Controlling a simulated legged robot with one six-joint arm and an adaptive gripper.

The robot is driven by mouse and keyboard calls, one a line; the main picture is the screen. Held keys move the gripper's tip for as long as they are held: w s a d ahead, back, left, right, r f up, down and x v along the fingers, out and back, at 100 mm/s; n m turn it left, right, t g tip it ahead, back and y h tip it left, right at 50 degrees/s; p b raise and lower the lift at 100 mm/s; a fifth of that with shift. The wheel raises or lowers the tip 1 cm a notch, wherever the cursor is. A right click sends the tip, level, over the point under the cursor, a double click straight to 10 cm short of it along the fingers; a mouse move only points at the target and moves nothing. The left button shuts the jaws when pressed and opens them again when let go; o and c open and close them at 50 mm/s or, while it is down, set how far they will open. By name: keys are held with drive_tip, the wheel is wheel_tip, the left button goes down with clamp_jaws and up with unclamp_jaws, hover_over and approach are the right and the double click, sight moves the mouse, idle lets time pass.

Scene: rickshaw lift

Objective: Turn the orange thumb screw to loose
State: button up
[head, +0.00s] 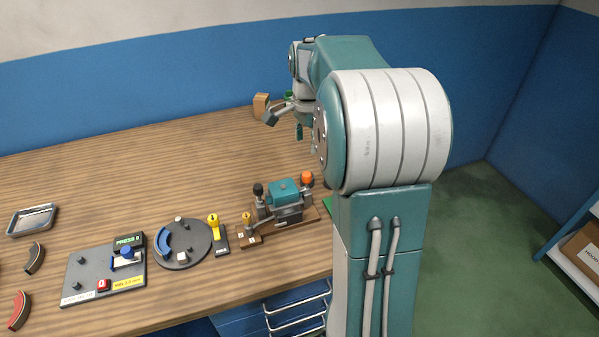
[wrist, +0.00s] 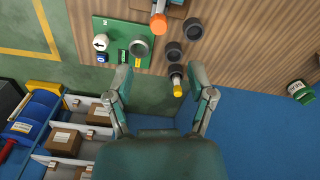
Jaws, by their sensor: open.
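The orange thumb screw (head: 307,178) stands at the right end of a teal-and-grey clamp device (head: 285,192) near the table's front edge in the head view. In the wrist view, an orange-ended cylinder (wrist: 158,23) at the top, beside a teal part, looks like the same screw. My gripper (wrist: 157,82) is open, its two fingers spread with nothing between them touching. It lies short of the orange end, apart from it. In the head view my gripper (head: 284,124) is above the table behind the device, partly hidden by my arm.
A black knob (head: 258,190) and a small yellow-topped part (head: 246,220) stand left of the screw. A yellow handle (head: 213,226), a round dark plate (head: 183,243) and a grey panel (head: 85,275) lie further left. The wooden table behind them is mostly clear.

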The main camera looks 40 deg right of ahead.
sight(306, 174)
wheel_tip(306, 174, down, 11)
drive_tip(key=shift+r, duration=0.1)
idle(0.3)
clamp_jaws()
